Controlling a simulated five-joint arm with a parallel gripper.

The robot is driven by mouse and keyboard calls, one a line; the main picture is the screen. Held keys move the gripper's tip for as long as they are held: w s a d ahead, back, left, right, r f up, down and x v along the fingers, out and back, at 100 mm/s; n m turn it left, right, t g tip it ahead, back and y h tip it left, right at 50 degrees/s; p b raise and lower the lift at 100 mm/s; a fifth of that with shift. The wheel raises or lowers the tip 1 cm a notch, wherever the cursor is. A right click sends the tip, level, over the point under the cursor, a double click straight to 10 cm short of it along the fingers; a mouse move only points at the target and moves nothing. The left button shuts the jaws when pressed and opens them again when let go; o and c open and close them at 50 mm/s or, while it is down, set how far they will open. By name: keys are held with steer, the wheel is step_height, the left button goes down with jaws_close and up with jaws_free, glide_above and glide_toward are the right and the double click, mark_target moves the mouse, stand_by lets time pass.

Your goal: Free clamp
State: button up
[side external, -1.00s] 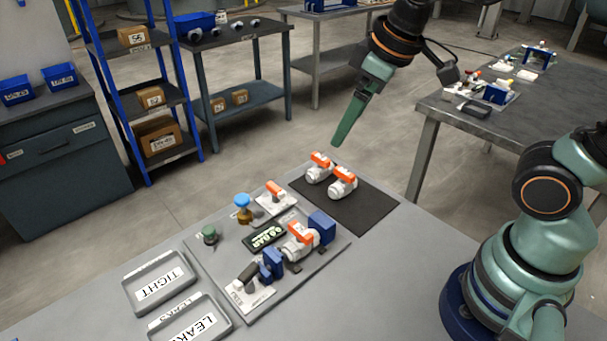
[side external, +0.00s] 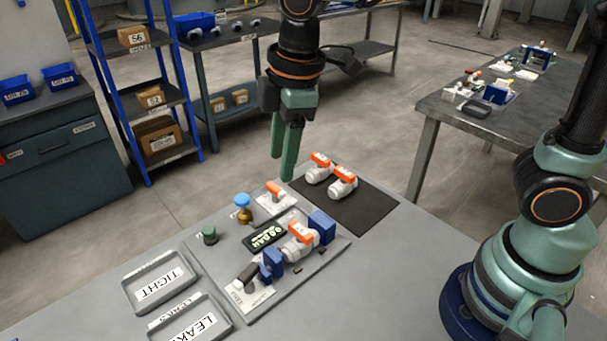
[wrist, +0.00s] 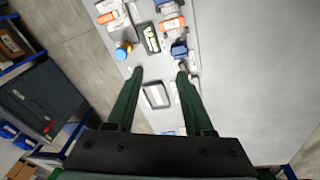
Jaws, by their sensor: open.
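A white valve with an orange handle (side external: 300,236) sits on the grey fixture plate between two blue clamp blocks, a near one (side external: 272,263) and a far one (side external: 321,227). A black lever (side external: 248,273) stands on a white base beside the near block. In the wrist view the valve (wrist: 172,24) and near clamp block (wrist: 180,50) lie beyond my fingertips. My gripper (side external: 283,180) points down, open and empty, apart from the clamp; its spread fingers also show in the wrist view (wrist: 160,72). Whether the jaw presses on the valve is too small to tell.
The plate also bears a lit display (side external: 264,238), a blue knob (side external: 242,201), a green button (side external: 209,235) and a white block with an orange handle (side external: 273,196). Two valves (side external: 331,175) stand on a black mat (side external: 366,209). Trays marked TIGHT (side external: 131,293) and LEAK (side external: 225,318) lie left.

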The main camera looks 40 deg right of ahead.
mark_target(246, 274)
steer(key=s+a+f+n+g, duration=0.2)
steer(key=a+f+n, duration=0.4)
steer(key=a, duration=0.4)
steer(key=shift+n+h, duration=0.4)
steer(key=shift+n, duration=0.1)
steer(key=f, duration=1.1)
steer(key=shift+w+a+f, duration=0.1)
steer(key=shift+w+f, duration=0.05)
steer(key=shift+w, duration=0.1)
